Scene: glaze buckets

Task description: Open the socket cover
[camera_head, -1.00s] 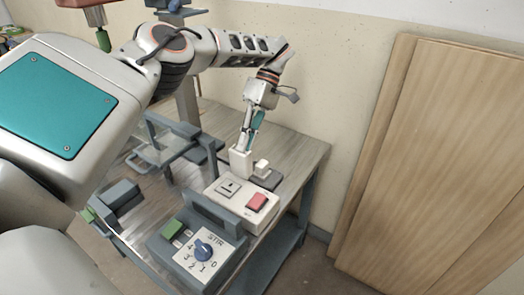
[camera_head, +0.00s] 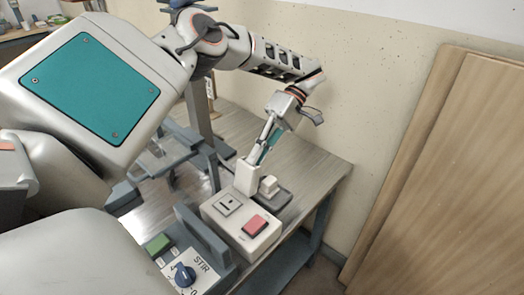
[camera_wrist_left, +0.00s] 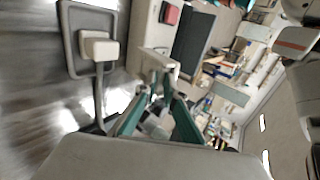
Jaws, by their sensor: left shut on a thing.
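The pale socket box (camera_head: 240,220) stands on the bench, with a square socket plate (camera_head: 227,204) and a red switch (camera_head: 256,225) on top. The pale socket cover (camera_head: 246,178) stands upright at the far edge of the box, clear of the socket plate. My left gripper (camera_head: 254,159) reaches down from above and is shut on the cover's upper edge. In the left wrist view, the teal fingers (camera_wrist_left: 158,88) meet the cover's edge (camera_wrist_left: 160,63), and the red switch lies beyond (camera_wrist_left: 171,14). My right gripper is out of view.
A dark base with a white block (camera_head: 268,187) sits just behind the box. In front are a control box with a blue STIR dial (camera_head: 184,275), a green button (camera_head: 158,244) and an upright dark bar (camera_head: 203,236). Bare bench top (camera_head: 315,170) lies right of the box; wooden panels (camera_head: 450,170) lean farther right.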

